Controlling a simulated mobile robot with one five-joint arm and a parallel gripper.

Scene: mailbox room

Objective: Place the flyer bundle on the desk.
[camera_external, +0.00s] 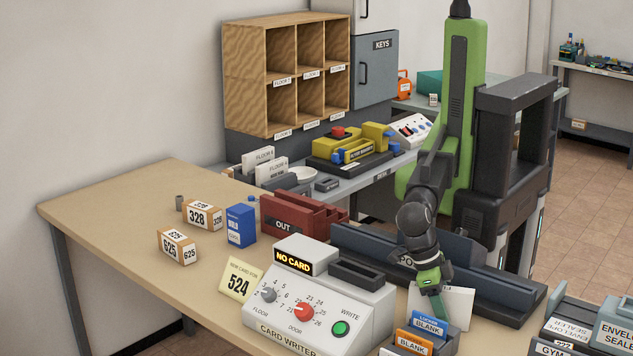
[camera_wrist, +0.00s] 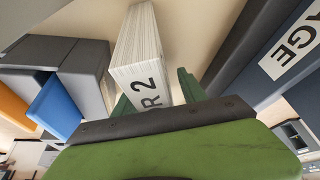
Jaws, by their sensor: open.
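A white flyer bundle marked "R 2", the rest of its label hidden, stands between the green fingers of my gripper in the wrist view (camera_wrist: 137,45). In the external view a white bundle (camera_external: 457,306) is partly hidden behind my gripper (camera_external: 435,300). My gripper is open, pointing down, with one finger on each side of the bundle. Contact cannot be made out. The grey desk (camera_external: 352,187), labelled DESK on its edge, is at the back by the pigeonholes. Two white floor-labelled bundles (camera_external: 258,161) stand on its left part.
Beside the bundle are a card holder (camera_external: 412,342) with blue and orange BLANK cards and the card writer (camera_external: 318,300). A dark blue long tray (camera_external: 375,246) lies behind it. A red OUT tray (camera_external: 300,218) and a yellow machine (camera_external: 352,145) stand further back.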

